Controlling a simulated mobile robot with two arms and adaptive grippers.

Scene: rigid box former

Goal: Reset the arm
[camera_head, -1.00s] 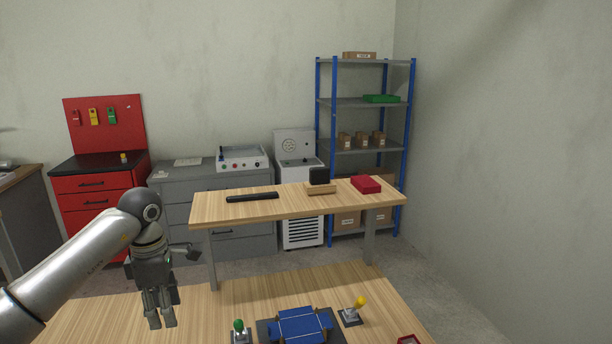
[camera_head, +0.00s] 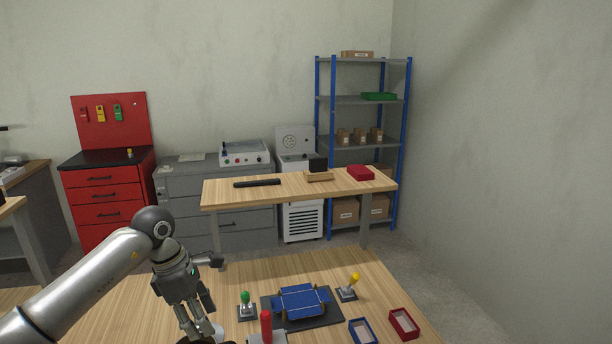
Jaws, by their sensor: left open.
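My left arm comes in from the left over the near wooden table. Its gripper (camera_head: 197,322) points down near the table's front edge, open, with nothing seen between its fingers. A white and dark item (camera_head: 217,334) shows partly behind the fingertips, too cut off to name. To the right of the gripper, a blue box piece (camera_head: 302,300) lies on a dark base plate (camera_head: 326,321). My right arm and gripper are not in view.
Around the plate stand a green-knobbed lever (camera_head: 246,304), a yellow-knobbed lever (camera_head: 348,288) and a red-handled one (camera_head: 266,326). A blue tray (camera_head: 362,332) and a red tray (camera_head: 404,324) lie at right. The table's left part looks clear.

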